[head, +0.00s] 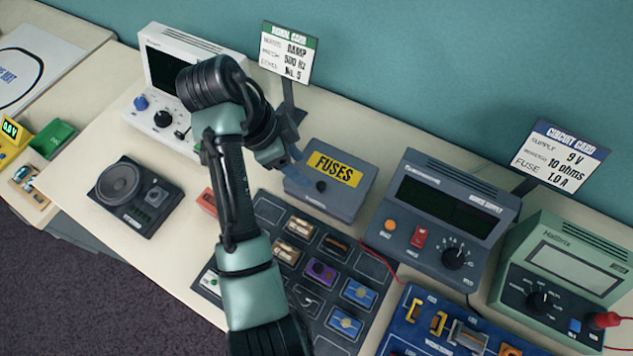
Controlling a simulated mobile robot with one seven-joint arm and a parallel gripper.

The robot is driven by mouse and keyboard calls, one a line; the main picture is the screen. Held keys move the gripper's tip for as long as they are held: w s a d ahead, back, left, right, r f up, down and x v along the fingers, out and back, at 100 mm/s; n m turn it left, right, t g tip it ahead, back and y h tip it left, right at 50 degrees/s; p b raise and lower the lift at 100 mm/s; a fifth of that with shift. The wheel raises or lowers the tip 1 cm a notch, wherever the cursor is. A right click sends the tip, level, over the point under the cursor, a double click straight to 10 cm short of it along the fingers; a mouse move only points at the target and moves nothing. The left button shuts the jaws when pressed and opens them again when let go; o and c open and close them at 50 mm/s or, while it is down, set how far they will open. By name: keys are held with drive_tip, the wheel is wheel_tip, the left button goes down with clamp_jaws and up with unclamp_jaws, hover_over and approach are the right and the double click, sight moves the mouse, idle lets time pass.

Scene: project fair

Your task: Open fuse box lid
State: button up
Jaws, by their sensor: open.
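The grey fuse box (352,202) stands on the table behind the component tray. Its lid (352,152) bears a yellow label reading FUSES and looks shut. A small dark round knob (321,186) sits near the lid's front edge. My gripper (294,163) is at the box's left side, left of and a little behind the knob. It is open and nothing shows between its fingers. My wrist partly hides the fingers, and I cannot tell if they touch the box.
The dark component tray (262,212) lies in front of the box, partly hidden by my arm. A power supply (438,215) stands close on the right, a green meter (567,275) beyond it. A white instrument (152,65) stands back left.

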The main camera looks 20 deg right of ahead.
sight(320, 185)
drive_tip(key=x, duration=0.9)
drive_tip(key=shift+w+f, duration=0.1)
drive_tip(key=shift+w, duration=0.1)
clamp_jaws()
idle(1.0)
